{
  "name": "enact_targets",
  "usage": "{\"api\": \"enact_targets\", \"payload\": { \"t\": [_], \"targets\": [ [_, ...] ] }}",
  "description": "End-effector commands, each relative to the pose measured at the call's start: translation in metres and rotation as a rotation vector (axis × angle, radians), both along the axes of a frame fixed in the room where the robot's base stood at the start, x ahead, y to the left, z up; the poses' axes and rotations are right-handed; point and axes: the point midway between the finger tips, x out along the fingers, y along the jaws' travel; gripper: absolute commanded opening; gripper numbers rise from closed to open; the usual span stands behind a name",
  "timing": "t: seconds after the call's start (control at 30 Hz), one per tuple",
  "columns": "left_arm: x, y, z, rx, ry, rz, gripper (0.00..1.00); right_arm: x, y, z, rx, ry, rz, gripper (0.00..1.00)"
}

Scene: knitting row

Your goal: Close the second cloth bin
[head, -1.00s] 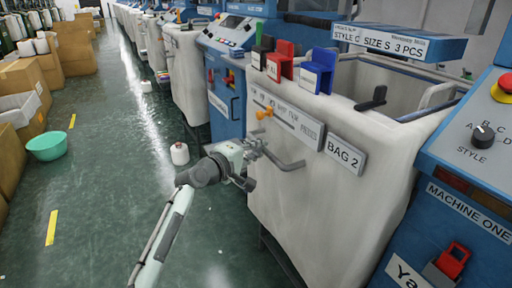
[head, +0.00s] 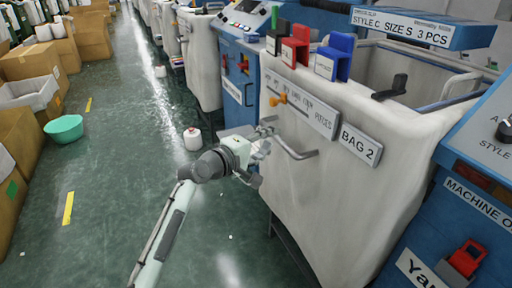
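The white cloth bin (head: 335,205) labelled BAG 2 (head: 359,145) stands on the right between two blue machines. Its top is open and part of its hollow inside shows behind the front rim. A grey bar handle (head: 300,154) sticks out from its front, below a long grey sign (head: 302,108). My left gripper (head: 265,140) is at the left end of the handle, close to the bin's front. I cannot tell whether its fingers are around the bar or only beside it. My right gripper is not in view.
Green, red and blue holders (head: 296,50) sit on the bin's rim. A white yarn cone (head: 193,139) stands on the floor left of the bin. A teal bowl (head: 64,129) and cardboard boxes (head: 22,140) are at the left. The green aisle floor between is mostly clear.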

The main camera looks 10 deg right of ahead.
Motion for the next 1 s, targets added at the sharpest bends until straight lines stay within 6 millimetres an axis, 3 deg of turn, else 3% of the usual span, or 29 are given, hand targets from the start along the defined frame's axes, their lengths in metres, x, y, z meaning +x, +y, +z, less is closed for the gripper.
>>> {"api": "enact_targets", "payload": {
  "t": [0.1,0.33,0.8,0.9,1.0],
  "targets": [
    [-0.018,0.021,0.003,0.003,0.000,0.000,0.36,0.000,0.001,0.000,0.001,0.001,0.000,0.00],
    [-0.042,0.047,0.011,0.001,0.000,-0.002,0.36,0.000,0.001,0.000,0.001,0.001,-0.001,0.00],
    [-0.049,0.055,0.011,0.004,0.002,-0.003,0.36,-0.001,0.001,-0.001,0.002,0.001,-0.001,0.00],
    [-0.052,0.062,-0.004,0.044,0.003,0.007,0.36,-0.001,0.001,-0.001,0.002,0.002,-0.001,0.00],
    [-0.061,0.081,-0.045,0.155,0.006,0.024,0.36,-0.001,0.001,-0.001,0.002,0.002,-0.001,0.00]
  ]
}}
